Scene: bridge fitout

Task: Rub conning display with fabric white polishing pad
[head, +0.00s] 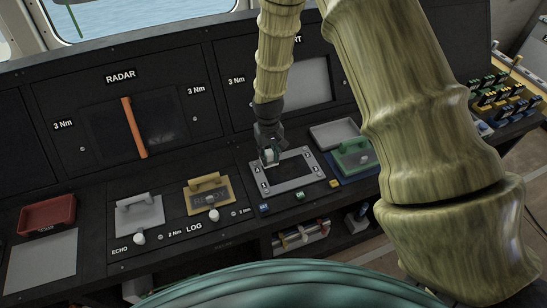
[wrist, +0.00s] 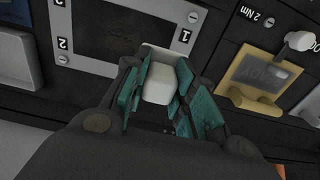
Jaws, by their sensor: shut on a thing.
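The white polishing pad (head: 270,157) is a small pale block held in my gripper (head: 268,150). In the wrist view the pad (wrist: 158,76) sits between the teal-lined fingers (wrist: 158,92), which are shut on it. A flat panel with a light grey frame (head: 265,186) and a dark screen lies on the sloping console; it seems to be the conning display, though no such name is readable. The wrist view shows its frame (wrist: 62,58) with corner numbers and a dark smudge on the screen.
A yellow handled plate (head: 208,204) and a grey handled plate (head: 140,222) lie left, beside white knobs. A grey tray (head: 335,133) and a green handled block (head: 355,152) lie right. A red tray (head: 47,213) is far left. The radar screen stands behind.

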